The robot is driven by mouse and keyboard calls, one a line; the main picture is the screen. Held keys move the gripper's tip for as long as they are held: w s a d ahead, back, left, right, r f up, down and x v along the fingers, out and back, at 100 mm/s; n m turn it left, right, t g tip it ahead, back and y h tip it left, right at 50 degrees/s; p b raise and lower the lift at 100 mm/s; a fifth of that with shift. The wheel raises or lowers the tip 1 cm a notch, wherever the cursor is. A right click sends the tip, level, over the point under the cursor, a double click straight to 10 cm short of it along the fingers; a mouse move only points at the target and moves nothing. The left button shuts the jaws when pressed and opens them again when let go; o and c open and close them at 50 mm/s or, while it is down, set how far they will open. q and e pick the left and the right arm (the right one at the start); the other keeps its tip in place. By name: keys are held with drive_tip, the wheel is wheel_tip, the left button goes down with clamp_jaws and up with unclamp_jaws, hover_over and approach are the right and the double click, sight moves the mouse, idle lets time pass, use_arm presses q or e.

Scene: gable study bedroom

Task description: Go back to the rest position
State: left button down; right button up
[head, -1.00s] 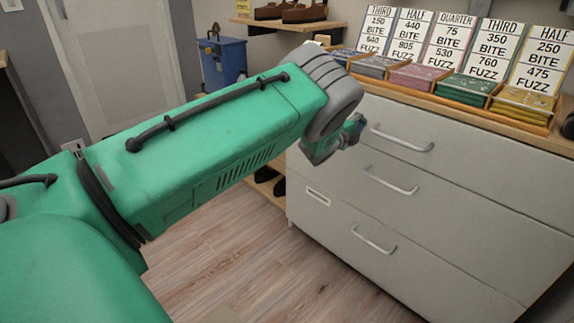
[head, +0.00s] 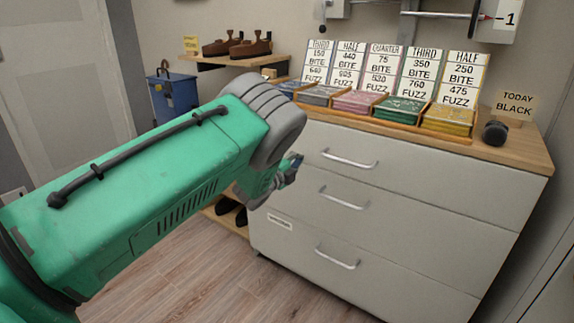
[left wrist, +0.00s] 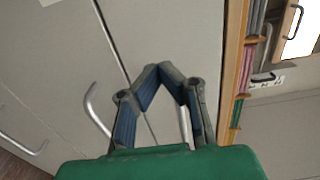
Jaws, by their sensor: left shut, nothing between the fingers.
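My left arm crosses the left half of the head view, bent at a grey joint. Its gripper (head: 290,168) points at the front of the white drawer cabinet (head: 400,195) and is partly hidden by my own arm. In the left wrist view the left gripper (left wrist: 165,70) is shut with its fingertips together and nothing between them. The cabinet front with a metal handle (left wrist: 95,108) lies behind it there. I cannot tell whether the fingers touch the cabinet. My right gripper is not in view.
The cabinet's wooden top (head: 520,150) holds a row of coloured trays (head: 405,113) with sign cards behind, a dark round object (head: 495,133) and a "TODAY BLACK" sign (head: 516,104). A shelf with brown shoes (head: 236,46) and a blue bin (head: 174,96) stand left.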

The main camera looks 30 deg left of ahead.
use_arm(q)
drive_tip(key=s+d+f+n+g+y+p, duration=0.1)
drive_tip(key=s+f+n+g+p, duration=0.15)
drive_tip(key=s+f, duration=0.4)
drive_tip(key=s+d+f+n+g+y+p, duration=0.1)
drive_tip(key=s+f+n+g, duration=0.25)
drive_tip(key=s, duration=0.65)
drive_tip(key=s+d+f+n+g+y+p, duration=0.15)
drive_tip(key=s+f+n, duration=0.25)
drive_tip(key=s, duration=0.4)
drive_tip(key=s+d+n+g+h+p, duration=0.1)
drive_tip(key=s+d+n+g, duration=0.3)
drive_tip(key=s, duration=1)
drive_tip(key=s+d+n+g+h+p, duration=0.2)
drive_tip(key=s+d+g, duration=0.4)
drive_tip(key=s, duration=0.8)
drive_tip(key=shift+s+d+n+p, duration=0.15)
drive_tip(key=shift+s+n+p, duration=0.15)
drive_tip(key=shift+n+p, duration=0.5)
drive_tip(key=shift+f, duration=0.1)
